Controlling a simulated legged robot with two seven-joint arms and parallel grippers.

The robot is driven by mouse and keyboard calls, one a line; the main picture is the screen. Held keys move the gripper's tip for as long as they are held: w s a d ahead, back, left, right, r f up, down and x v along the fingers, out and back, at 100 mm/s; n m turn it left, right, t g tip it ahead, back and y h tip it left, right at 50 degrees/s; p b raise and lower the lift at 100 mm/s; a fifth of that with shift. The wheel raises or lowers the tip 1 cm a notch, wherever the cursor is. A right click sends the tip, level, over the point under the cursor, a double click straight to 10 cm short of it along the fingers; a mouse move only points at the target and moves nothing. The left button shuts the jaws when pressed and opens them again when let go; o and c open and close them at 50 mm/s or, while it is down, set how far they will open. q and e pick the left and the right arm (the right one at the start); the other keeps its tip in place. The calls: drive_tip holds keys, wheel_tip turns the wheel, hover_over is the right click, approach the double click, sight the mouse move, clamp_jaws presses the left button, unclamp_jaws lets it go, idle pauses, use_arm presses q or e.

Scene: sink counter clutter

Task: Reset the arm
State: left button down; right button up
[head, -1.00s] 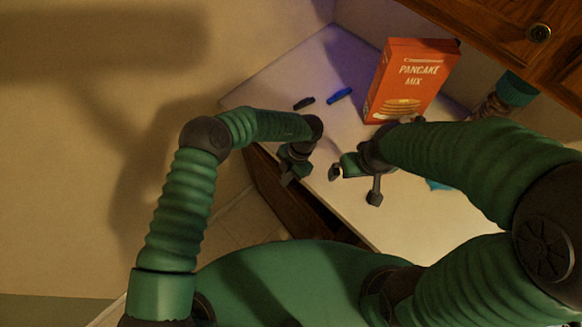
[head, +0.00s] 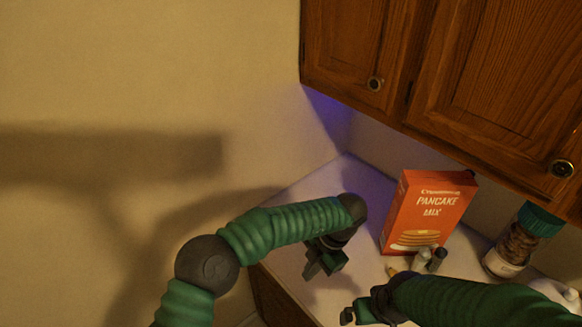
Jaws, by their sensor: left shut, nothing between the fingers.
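My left gripper (head: 318,266), dark with green parts, hangs over the left side of the white counter (head: 300,192). It is shut with nothing between its fingers, and its green ribbed arm comes in from the lower left. My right gripper (head: 358,314) is at the bottom edge of the head view, right of and nearer than the left one. Its lower part is cut off, so its opening cannot be told.
An orange pancake mix box (head: 428,212) stands at the back of the counter. Two small bottles (head: 437,260) stand before it. A green-lidded jar (head: 515,245) stands to the right. Wooden cabinets (head: 480,85) hang above; a bare wall (head: 150,80) fills the left.

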use_arm(q)
drive_tip(key=w+a+r+m+t+h, duration=0.1)
drive_tip(key=w+a+r+m+t, duration=0.1)
drive_tip(key=w+r+m+t, duration=0.3)
drive_tip(key=w+a+r+m+t+h+b, duration=0.1)
drive_tip(key=w+a+r+m+t, duration=0.15)
drive_tip(key=w, duration=0.35)
drive_tip(key=w+a+r+m+t+h, duration=0.1)
drive_tip(key=w+a+r+m+t, duration=0.1)
drive_tip(key=w+r+m+t, duration=0.3)
drive_tip(key=s+a+f+m+g, duration=0.3)
drive_tip(key=s+a, duration=0.4)
drive_tip(key=s, duration=0.3)
drive_tip(key=s+a+f+m+g+b, duration=0.1)
drive_tip(key=s+a+f+m+g, duration=0.2)
drive_tip(key=s, duration=0.7)
drive_tip(key=s+a+f+m+g, duration=0.3)
drive_tip(key=s+a+f+m, duration=0.2)
drive_tip(key=s+a, duration=0.5)
drive_tip(key=shift+a+f+m+h, duration=0.3)
drive_tip(key=shift+f+m, duration=0.05)
drive_tip(key=shift+f, duration=0.3)
